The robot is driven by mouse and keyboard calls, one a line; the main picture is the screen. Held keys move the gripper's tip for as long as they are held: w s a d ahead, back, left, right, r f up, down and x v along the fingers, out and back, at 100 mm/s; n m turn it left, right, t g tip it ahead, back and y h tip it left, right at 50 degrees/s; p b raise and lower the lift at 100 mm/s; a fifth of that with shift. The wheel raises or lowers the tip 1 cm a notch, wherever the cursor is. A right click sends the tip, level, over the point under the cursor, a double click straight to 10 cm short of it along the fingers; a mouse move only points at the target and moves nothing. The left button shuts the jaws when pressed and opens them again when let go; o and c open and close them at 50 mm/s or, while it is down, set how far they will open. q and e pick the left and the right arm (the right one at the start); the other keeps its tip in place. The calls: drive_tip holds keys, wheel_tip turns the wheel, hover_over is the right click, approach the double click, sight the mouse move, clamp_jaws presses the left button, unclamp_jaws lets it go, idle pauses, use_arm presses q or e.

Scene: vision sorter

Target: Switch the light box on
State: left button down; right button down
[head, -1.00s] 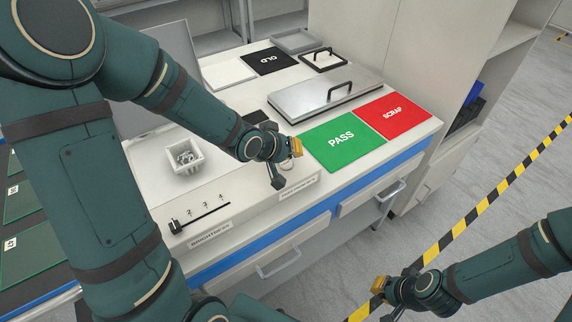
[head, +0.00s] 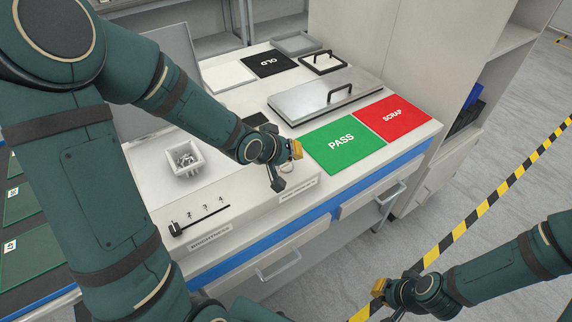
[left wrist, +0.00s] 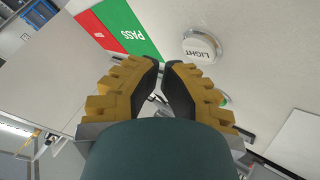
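The light box is the white housing (head: 255,198) at the bench front, with a brightness slider (head: 200,219) on it. A round white button marked LIGHT (left wrist: 203,47) shows in the left wrist view, beyond my fingertips and a little right of them. My left gripper (head: 287,165) hangs over the right part of the housing, and its arm hides part of the box. In the left wrist view its yellow-and-black fingertips (left wrist: 162,66) nearly meet with nothing held, apart from the button in the picture. My right gripper (head: 382,300) is low, away from the bench; its fingers are unclear.
A small white bin (head: 170,162) with metal parts stands on the box. Green PASS (head: 340,148) and red SCRAP (head: 399,112) mats lie to the right. A metal lid with a black handle (head: 300,100) lies behind them. Drawer handles (head: 280,266) stick out in front.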

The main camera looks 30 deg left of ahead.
sight(290, 165)
use_arm(q)
drive_tip(key=shift+f, duration=0.15)
drive_tip(key=shift+f, duration=0.3)
drive_tip(key=shift+f, duration=0.4)
idle(0.8)
idle(0.4)
drive_tip(key=shift+r+p, duration=0.75)
drive_tip(key=shift+r, duration=0.1)
wheel_tip(290, 165, up, 5)
drive_tip(key=p, duration=0.4)
drive_tip(key=shift+p, duration=0.35)
